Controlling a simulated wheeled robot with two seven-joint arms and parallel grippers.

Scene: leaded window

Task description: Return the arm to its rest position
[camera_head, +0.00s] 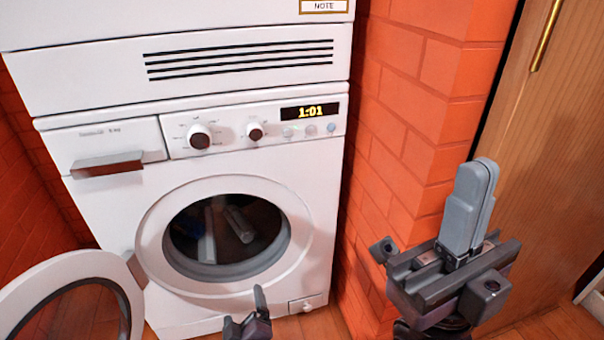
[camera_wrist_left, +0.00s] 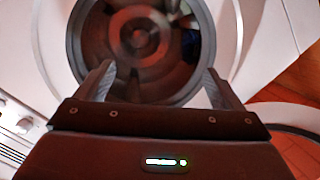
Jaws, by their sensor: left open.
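My left gripper (camera_head: 252,318) is low in the head view, in front of the washing machine (camera_head: 318,205) and below its round opening. Only part of it shows there. In the left wrist view my left gripper (camera_wrist_left: 158,82) has its fingers spread wide with nothing between them, facing the drum opening (camera_wrist_left: 140,45). My right gripper (camera_head: 475,205) points up at the right, beside the brick wall; its fingers lie together with nothing seen between them.
The washer's round door (camera_head: 65,290) stands open at the lower left. The drum (camera_head: 225,232) is dark, with pale and bluish shapes I cannot identify. A brick wall (camera_head: 400,120) and a wooden door (camera_head: 555,150) are at the right.

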